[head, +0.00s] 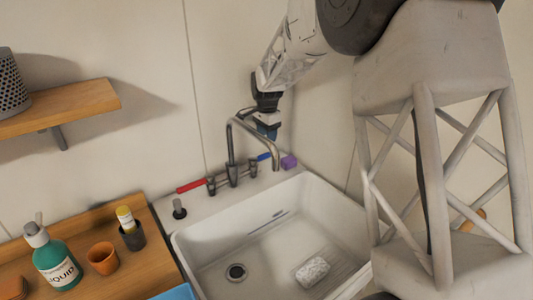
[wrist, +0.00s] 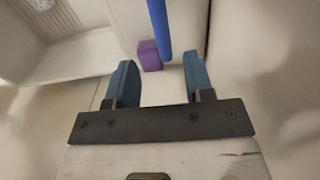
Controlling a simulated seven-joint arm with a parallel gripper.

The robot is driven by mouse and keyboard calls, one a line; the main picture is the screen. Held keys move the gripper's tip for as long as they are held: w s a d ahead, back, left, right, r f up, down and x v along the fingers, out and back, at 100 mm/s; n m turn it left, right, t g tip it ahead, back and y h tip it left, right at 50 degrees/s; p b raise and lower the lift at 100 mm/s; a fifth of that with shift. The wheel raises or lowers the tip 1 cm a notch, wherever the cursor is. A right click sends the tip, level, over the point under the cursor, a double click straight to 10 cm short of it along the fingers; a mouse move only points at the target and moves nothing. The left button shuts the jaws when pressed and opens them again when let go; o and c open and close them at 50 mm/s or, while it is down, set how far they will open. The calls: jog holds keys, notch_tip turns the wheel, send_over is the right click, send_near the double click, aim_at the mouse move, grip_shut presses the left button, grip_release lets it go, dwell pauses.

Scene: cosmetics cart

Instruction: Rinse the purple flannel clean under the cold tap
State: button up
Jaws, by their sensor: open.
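The purple flannel (head: 289,161) looks like a small folded block on the sink's back rim, right of the tap. In the wrist view the flannel (wrist: 149,55) lies just beyond the gap between my fingers, beside the blue handle (wrist: 160,22). My gripper (head: 268,131) is open and empty, above the back rim behind the spout; its two blue fingers (wrist: 160,72) show in the wrist view. The blue tap handle (head: 264,157) and red handle (head: 191,186) flank the metal spout (head: 257,133). No water stream is visible.
The white sink (head: 205,255) holds a pale speckled block (head: 312,271) and a drain (head: 236,272). A wooden counter (head: 135,272) at left carries a green bottle (head: 58,262), an orange cup (head: 102,258) and a dark cup (head: 132,237). A wooden shelf (head: 75,105) is above.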

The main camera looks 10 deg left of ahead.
aim_at(264, 157)
dwell(0.4)
jog(key=shift+f, duration=3.9)
jog(key=shift+c, duration=0.3)
grip_shut()
